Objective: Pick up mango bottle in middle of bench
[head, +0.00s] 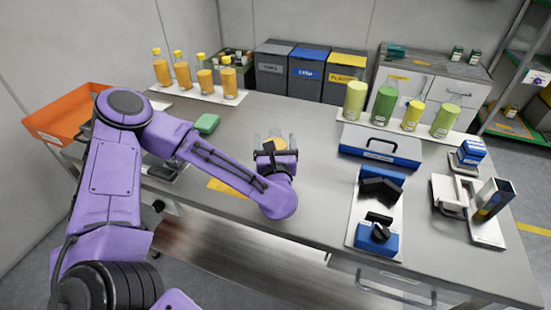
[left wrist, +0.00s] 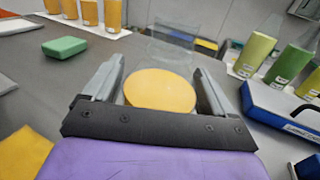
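A round orange-yellow shape (left wrist: 160,90), which looks like the mango bottle seen from above, lies between the fingers of my left gripper (left wrist: 160,82) in the left wrist view. Narrow gaps seem to show on both sides, so the fingers look open around it and not closed on it. In the head view my left gripper (head: 272,147) is over the middle of the bench, with a bit of orange (head: 274,144) showing there. The gripper and wrist hide most of the bottle. My right gripper is in neither view.
A clear see-through piece (left wrist: 175,45) stands just beyond the gripper. Several orange bottles (head: 182,75) stand at the back left, green and yellow ones (head: 384,104) at the back right. A green block (head: 206,123) lies left, a blue case (head: 380,150) right.

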